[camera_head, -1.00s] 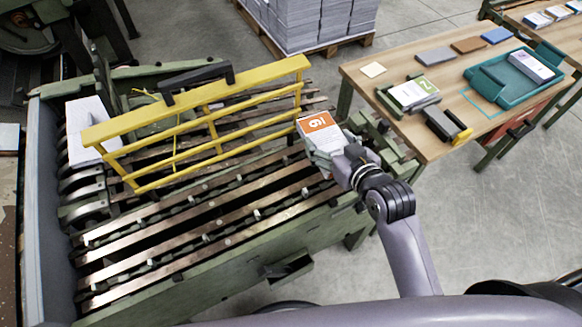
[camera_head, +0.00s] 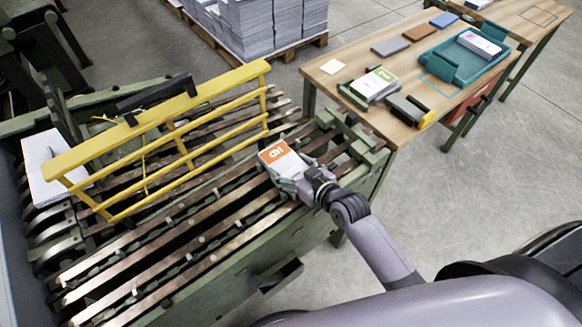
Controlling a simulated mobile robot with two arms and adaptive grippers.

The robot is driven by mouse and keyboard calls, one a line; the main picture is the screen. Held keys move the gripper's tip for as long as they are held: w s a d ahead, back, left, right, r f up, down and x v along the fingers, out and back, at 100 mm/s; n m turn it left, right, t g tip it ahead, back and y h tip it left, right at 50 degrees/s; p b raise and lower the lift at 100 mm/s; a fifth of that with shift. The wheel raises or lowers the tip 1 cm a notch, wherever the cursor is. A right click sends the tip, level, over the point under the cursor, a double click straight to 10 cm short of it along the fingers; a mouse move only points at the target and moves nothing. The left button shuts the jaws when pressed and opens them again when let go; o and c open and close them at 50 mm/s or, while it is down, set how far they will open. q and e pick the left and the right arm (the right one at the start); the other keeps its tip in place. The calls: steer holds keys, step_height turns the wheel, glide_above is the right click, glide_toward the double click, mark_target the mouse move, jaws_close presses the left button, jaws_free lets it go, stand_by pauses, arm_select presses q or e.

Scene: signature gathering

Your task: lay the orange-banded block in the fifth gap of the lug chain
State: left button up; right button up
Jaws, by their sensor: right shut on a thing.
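The orange-banded block (camera_head: 281,158) is white with an orange end that carries a white mark. My right gripper (camera_head: 300,182) is shut on it, at the right part of the lug chain (camera_head: 200,242). The block is over or on the copper-coloured rails; I cannot tell whether it touches them. The chain is a row of long rails with small upright lugs and gaps between them. My gripper hides the block's lower end and the rails under it. My left gripper is not in view.
A yellow guard frame (camera_head: 150,127) stands over the rails behind the block. A white stack (camera_head: 48,165) is at the far left. A wooden table (camera_head: 455,50) at right holds a green-banded block (camera_head: 374,84), a teal tray (camera_head: 447,66) and coloured pads. Paper stacks (camera_head: 255,25) stand behind.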

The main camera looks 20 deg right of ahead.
steer(key=o, duration=1.4)
steer(key=shift+f, duration=0.1)
steer(key=shift+c, duration=0.2)
steer(key=v, duration=1.2)
